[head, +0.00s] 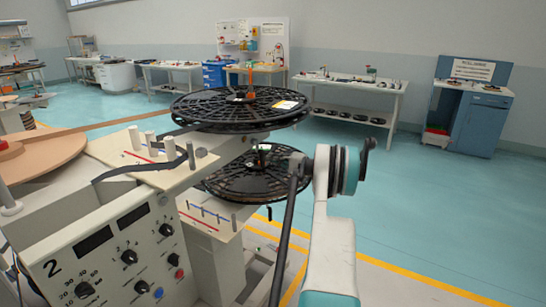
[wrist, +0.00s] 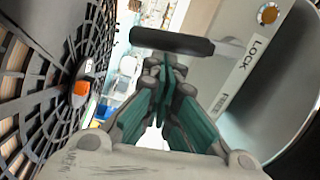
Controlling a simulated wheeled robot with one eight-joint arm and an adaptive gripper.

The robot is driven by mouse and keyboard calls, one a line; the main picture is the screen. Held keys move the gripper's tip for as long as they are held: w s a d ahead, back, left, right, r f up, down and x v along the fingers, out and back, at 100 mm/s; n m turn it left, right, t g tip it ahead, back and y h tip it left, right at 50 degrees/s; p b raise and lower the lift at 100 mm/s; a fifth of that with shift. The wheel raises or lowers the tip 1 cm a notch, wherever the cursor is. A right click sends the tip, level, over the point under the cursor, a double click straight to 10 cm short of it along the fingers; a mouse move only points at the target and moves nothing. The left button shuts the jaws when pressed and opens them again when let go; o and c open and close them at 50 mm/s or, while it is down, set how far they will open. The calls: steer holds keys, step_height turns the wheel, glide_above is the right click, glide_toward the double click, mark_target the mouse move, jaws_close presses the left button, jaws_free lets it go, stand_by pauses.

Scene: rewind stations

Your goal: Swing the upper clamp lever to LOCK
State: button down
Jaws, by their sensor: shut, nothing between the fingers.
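In the wrist view, my gripper (wrist: 165,66) is shut with nothing between its teal fingers. A dark rounded bar (wrist: 172,42), which looks like the clamp lever's handle, lies across just beyond the fingertips. I cannot tell whether they touch. To its right, a pale panel carries a LOCK label (wrist: 257,50) and a FREE label (wrist: 224,104). An orange-brown round knob or fastener (wrist: 267,14) sits above LOCK. In the head view, the upper black reel (head: 240,108) hides the lever, and my gripper cannot be made out.
A black slotted reel (wrist: 40,80) with an orange hub piece (wrist: 81,88) fills the wrist view's left side. In the head view, a lower reel (head: 255,178) is beneath the upper one. A control box (head: 110,250) stands at front left. Blue floor at right is open.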

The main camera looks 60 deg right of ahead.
steer(key=shift+a+f, duration=0.25)
steer(key=shift+a, duration=0.35)
stand_by(0.4)
